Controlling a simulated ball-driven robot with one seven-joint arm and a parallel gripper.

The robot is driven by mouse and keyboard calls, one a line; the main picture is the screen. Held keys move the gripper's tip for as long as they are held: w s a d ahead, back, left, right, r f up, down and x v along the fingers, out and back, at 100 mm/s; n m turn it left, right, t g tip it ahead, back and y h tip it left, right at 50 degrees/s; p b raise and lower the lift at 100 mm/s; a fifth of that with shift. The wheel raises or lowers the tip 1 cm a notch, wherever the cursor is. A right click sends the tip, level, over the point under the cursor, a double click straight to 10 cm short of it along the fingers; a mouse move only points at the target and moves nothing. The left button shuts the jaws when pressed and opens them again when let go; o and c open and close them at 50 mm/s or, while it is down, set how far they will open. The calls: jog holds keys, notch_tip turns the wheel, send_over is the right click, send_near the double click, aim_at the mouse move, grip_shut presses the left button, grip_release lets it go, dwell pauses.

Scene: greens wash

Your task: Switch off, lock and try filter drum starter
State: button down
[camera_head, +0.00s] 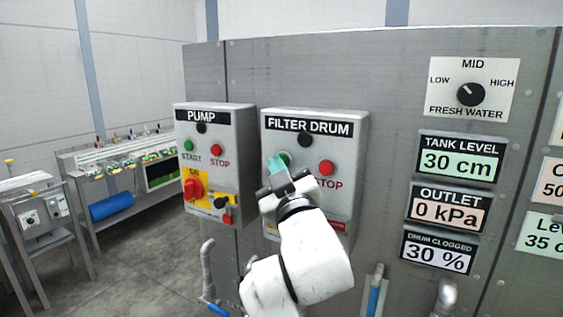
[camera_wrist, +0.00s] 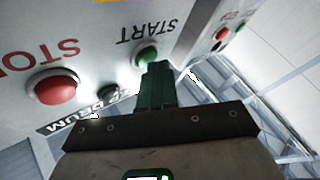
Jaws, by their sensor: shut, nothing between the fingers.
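The grey FILTER DRUM starter box (camera_head: 345,195) hangs on the grey panel, with a red STOP button (camera_head: 327,168) and a green START button (camera_head: 286,157). My gripper (camera_head: 277,163) is shut and empty in front of START. In the wrist view, its green fingers (camera_wrist: 156,72) reach the edge of the START button (camera_wrist: 148,55); I cannot tell whether they touch. The STOP button (camera_wrist: 54,87) is beside it and a dark lamp (camera_wrist: 107,90) lies beyond. My arm hides the lower part of the box, including any switch or lock there.
The PUMP box (camera_head: 240,150) to the left has a red rotary switch (camera_head: 193,188) on yellow. To the right are a FRESH WATER knob (camera_head: 471,94) and TANK LEVEL display (camera_head: 460,160). A pipe (camera_head: 208,265) stands low left of my arm. A rack with a blue roll (camera_head: 110,207) stands farther left.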

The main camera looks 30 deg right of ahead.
jog(key=shift+w+d, duration=0.15)
jog(key=shift+d, duration=0.1)
jog(key=shift+a, duration=0.15)
dwell(0.4)
jog(key=shift+s+a, duration=0.5)
jog(key=shift+a, duration=0.05)
jog(key=shift+s+a+b, duration=0.3)
jog(key=shift+s+a, duration=0.45)
jog(key=shift+a, duration=0.3)
jog(key=shift+s+a+b, duration=0.3)
jog(key=shift+s+a, duration=0.45)
jog(key=shift+a, duration=0.25)
